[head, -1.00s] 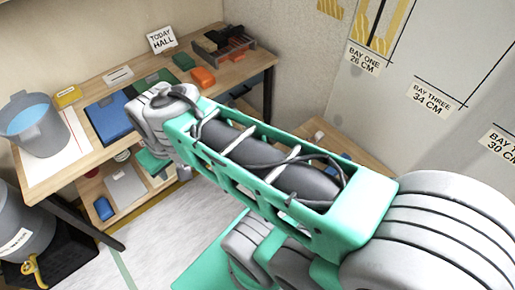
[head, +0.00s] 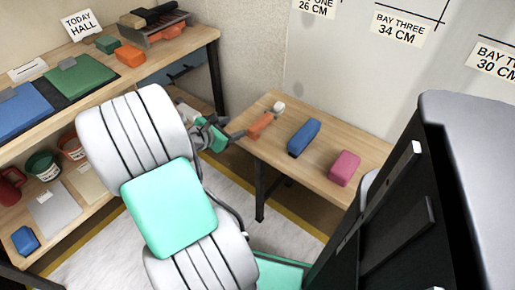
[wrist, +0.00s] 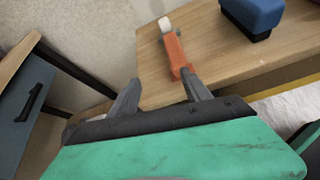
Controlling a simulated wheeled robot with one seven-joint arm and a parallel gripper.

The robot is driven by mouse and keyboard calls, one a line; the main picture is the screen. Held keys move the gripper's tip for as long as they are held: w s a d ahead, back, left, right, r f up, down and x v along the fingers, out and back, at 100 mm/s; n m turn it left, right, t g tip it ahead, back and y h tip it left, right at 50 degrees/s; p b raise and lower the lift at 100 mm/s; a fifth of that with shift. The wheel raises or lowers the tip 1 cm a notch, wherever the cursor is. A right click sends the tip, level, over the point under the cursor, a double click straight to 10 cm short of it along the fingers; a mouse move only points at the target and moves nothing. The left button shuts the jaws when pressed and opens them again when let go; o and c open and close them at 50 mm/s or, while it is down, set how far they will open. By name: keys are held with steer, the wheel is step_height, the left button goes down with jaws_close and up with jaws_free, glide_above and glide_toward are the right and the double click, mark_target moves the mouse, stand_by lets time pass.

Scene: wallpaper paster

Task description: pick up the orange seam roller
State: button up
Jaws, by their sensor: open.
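The orange seam roller (head: 262,125) lies on the small wooden table (head: 328,160) near its left end, its white roller end pointing away toward the wall. In the wrist view the orange handle (wrist: 176,53) points back toward my gripper (wrist: 160,80), close to the right fingertip. My gripper is open, with nothing held between its fingers. In the head view my gripper (head: 230,133) is at the table's left edge, beside the handle's near end. Whether the right finger touches the handle cannot be told.
A blue block-like item (head: 304,138) and a pink one (head: 344,168) lie to the right of the roller on the same table. A longer bench (head: 150,70) with tools and trays stands at the left. The wall is close behind the table.

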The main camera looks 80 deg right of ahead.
mark_target(254, 127)
steer(key=shift+n+g+h, duration=0.3)
steer(key=shift+n+g, duration=0.3)
steer(key=shift+n, duration=0.3)
steer(key=s, duration=0.1)
steer(key=s+d+f, duration=0.2)
steer(key=shift+s+b, duration=0.4)
steer(key=b+x, duration=0.3)
steer(key=x, duration=0.4)
steer(key=shift+s+a+f, duration=0.1)
steer(key=shift+s+f, duration=0.1)
steer(key=shift+s, duration=0.05)
steer(key=shift+r, duration=0.1)
steer(key=shift+c, duration=0.2)
jaws_close()
